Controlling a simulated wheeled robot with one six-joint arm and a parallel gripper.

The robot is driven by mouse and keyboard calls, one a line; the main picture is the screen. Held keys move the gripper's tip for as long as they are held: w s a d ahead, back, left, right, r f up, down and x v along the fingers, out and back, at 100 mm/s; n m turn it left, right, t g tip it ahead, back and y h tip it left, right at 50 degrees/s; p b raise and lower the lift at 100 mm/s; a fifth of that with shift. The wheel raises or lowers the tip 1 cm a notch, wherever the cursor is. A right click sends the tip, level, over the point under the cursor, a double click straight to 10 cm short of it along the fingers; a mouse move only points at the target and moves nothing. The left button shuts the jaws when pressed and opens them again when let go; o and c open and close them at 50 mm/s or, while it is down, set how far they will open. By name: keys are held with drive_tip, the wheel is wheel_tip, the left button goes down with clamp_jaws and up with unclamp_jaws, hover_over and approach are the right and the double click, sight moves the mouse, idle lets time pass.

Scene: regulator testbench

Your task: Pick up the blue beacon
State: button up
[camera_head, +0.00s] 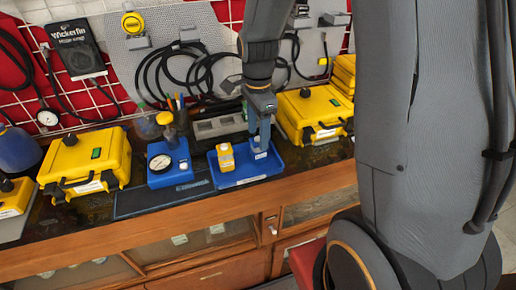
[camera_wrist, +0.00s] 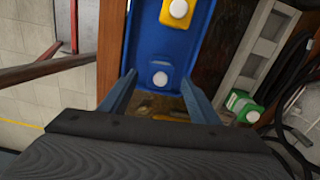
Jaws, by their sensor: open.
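The blue beacon (camera_wrist: 161,78), a small blue block with a white round top, sits in the blue tray (camera_wrist: 138,22) in the wrist view. My gripper (camera_wrist: 160,87) is open, its fingers spread to either side of the blue beacon. I cannot tell whether they touch it. In the head view my gripper (camera_head: 260,148) points down at the right part of the blue tray (camera_head: 250,181), and it largely hides the beacon there. A yellow beacon (camera_head: 225,157) with a white top stands to the left in the same tray. It also shows in the wrist view (camera_wrist: 178,12).
A blue gauge box (camera_head: 170,165) stands left of the tray. Yellow cases sit at the left (camera_head: 88,160) and right (camera_head: 312,115). A grey holder (camera_head: 218,126) and black cables lie behind.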

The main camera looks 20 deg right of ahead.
drive_tip(key=shift+f+p, duration=0.35)
drive_tip(key=shift+f, duration=1)
drive_tip(key=c, duration=1.2)
drive_tip(key=shift+r, duration=0.2)
